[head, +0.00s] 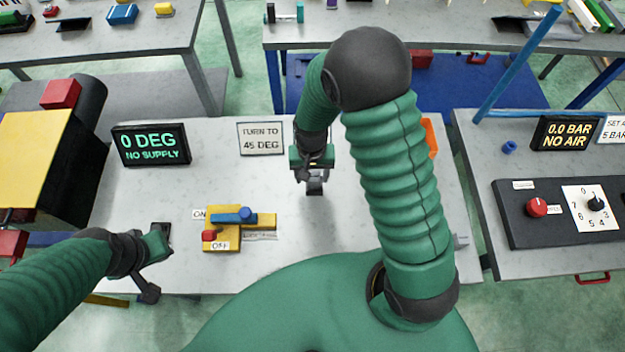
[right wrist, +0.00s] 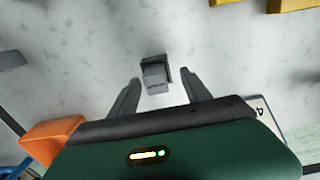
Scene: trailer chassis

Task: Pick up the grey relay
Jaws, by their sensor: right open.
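The grey relay (head: 314,187) is a small dark grey block on the light bench top, near the middle of the head view. In the right wrist view the relay (right wrist: 155,74) lies between the finger ends, with gaps on both sides. My right gripper (head: 313,177) is open and points down over the relay; its two fingers (right wrist: 161,77) show apart in the right wrist view. Whether they reach down to the relay's height is unclear. My left gripper (head: 155,262) is at the bench's front left, away from the relay; its jaw state is unclear.
A yellow base with a blue lever (head: 232,216) sits left of the relay. A "TURN TO 45 DEG" sign (head: 262,138) and a "NO SUPPLY" display (head: 150,145) stand behind it. An orange part (right wrist: 52,140) is on the other side. Bench top around the relay is clear.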

